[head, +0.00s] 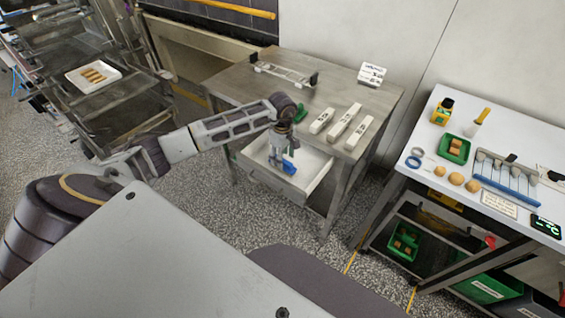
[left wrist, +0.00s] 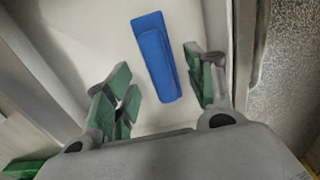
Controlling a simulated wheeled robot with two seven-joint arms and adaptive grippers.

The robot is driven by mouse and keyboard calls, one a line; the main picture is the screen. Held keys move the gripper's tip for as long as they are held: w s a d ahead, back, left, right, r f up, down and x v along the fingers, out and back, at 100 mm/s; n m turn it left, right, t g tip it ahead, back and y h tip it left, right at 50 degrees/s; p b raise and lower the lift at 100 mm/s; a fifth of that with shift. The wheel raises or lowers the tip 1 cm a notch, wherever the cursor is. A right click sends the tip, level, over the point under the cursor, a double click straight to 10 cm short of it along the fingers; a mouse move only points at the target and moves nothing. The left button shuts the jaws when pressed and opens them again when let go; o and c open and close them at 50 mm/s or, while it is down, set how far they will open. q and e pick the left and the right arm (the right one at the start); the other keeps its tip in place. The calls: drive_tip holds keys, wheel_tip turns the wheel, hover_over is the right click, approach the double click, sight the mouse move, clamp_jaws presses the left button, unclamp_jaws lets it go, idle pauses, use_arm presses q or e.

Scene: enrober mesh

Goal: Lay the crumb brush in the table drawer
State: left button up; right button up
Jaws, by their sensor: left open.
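The blue crumb brush (left wrist: 155,55) lies flat on the pale floor of the open table drawer (left wrist: 95,30) in the left wrist view. In the head view its blue shape (head: 289,168) shows inside the drawer (head: 300,184), partly hidden by my gripper. My left gripper (head: 282,147) is over the drawer, pointing down. In the left wrist view its green-padded fingers (left wrist: 160,82) are spread, with nothing held between them. The brush appears beyond and between the fingers, apart from them. My right gripper is not in view.
The metal table (head: 225,85) above the drawer holds several white label blocks (head: 343,120) and a rack (head: 284,74). A white bench (head: 480,150) with small items stands at the right. A tray of bars (head: 93,75) sits on the machine at the left.

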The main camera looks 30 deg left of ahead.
sight(283, 160)
use_arm(q)
wheel_tip(283, 160, up, 4)
drive_tip(key=shift+r, duration=0.1)
wheel_tip(283, 160, up, 3)
drive_tip(key=shift+f+b, duration=0.15)
drive_tip(key=shift+b, duration=0.2)
drive_tip(key=shift+r, duration=0.5)
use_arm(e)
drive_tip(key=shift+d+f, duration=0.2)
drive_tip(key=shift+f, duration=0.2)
